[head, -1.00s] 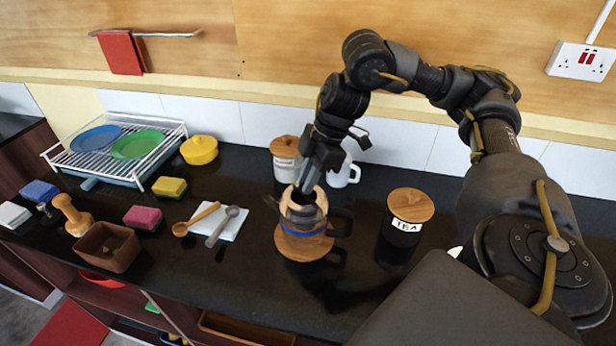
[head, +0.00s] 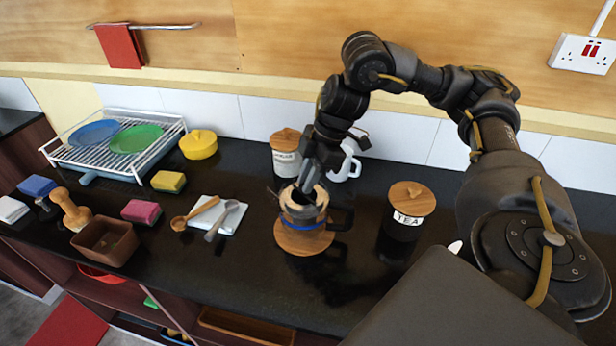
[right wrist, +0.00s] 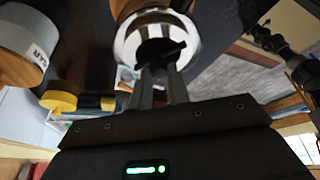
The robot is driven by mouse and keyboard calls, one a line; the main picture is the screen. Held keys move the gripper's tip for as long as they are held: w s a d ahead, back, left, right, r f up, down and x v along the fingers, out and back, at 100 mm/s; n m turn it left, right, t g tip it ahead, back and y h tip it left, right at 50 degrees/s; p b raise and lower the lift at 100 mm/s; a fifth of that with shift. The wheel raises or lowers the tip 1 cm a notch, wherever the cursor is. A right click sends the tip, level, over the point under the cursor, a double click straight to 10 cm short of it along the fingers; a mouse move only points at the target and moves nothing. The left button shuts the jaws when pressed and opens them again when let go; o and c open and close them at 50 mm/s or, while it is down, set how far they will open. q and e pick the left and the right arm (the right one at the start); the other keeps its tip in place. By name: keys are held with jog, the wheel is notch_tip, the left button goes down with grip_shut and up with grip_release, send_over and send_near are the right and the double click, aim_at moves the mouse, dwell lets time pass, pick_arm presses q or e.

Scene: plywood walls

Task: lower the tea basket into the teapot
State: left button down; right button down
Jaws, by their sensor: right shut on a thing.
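The glass teapot (head: 304,225), with a blue band and a dark handle on its right, stands on a round wooden trivet (head: 304,241). My right gripper (head: 308,185) points down over its mouth and is shut on the tea basket (head: 305,209), whose pale rim shows at the top of the teapot. How deep the basket sits is hard to tell. In the right wrist view, my right gripper's fingers (right wrist: 160,82) reach to a dark piece inside a bright round rim. My left gripper is not in view.
A TEA jar (head: 405,222) stands right of the teapot. A lidded jar (head: 286,158) and a white mug (head: 346,166) stand close behind. Spoons on a white tile (head: 216,214) lie to the left. The black counter in front is clear.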

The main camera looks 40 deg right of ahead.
jog(key=shift+f, duration=0.35)
jog(key=c, duration=0.8)
grip_release()
jog(key=shift+c, duration=0.2)
jog(key=shift+r, duration=0.1)
notch_tip(320, 180, up, 9)
jog(key=p, duration=1)
